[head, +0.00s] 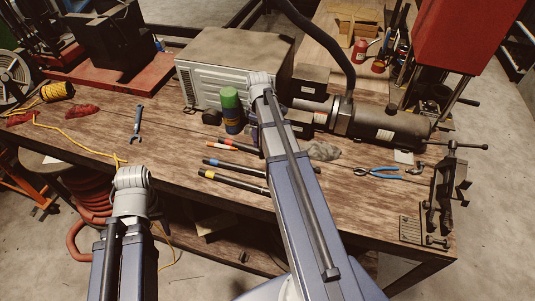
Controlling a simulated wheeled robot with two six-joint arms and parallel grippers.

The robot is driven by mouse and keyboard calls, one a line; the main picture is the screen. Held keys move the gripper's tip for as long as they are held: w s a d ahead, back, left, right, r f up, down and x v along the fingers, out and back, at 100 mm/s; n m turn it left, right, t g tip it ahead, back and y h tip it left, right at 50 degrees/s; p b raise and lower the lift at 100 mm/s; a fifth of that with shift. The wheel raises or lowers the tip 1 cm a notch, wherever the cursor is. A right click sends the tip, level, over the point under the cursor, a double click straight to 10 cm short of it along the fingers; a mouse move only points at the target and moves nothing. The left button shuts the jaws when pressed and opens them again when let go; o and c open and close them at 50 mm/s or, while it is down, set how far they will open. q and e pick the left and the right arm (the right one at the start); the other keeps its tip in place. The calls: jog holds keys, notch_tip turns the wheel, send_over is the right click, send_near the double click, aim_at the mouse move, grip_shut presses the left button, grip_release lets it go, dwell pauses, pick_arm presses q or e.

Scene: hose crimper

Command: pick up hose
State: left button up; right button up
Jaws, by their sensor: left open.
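Three short, dark, hose-like pieces lie side by side on the wooden bench, left of my right arm. One has an orange-red band (240,146), one a blue band (234,168) and one a yellow band (233,181). Their right ends are close to or behind my right arm. My left gripper (132,184) is over the bench's front edge, to the left of the pieces and apart from them. It is open with nothing visible in it; its fingertips are hard to make out. My right arm reaches up across the bench, and its gripper does not show.
A green-capped can (231,110) stands behind the pieces, before a light metal box (226,66). A dark cylindrical machine (385,125) lies behind right. A blue wrench (137,124), blue pliers (378,173) and a vise (447,190) are on the bench.

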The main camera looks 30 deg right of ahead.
aim_at(261, 150)
jog(key=shift+f+b, duration=1.35)
notch_tip(261, 150, down, 5)
jog(key=b, duration=0.5)
jog(key=shift+w+d+f, duration=0.1)
jog(key=shift+d+f, duration=0.05)
jog(key=shift+c, duration=0.3)
grip_shut()
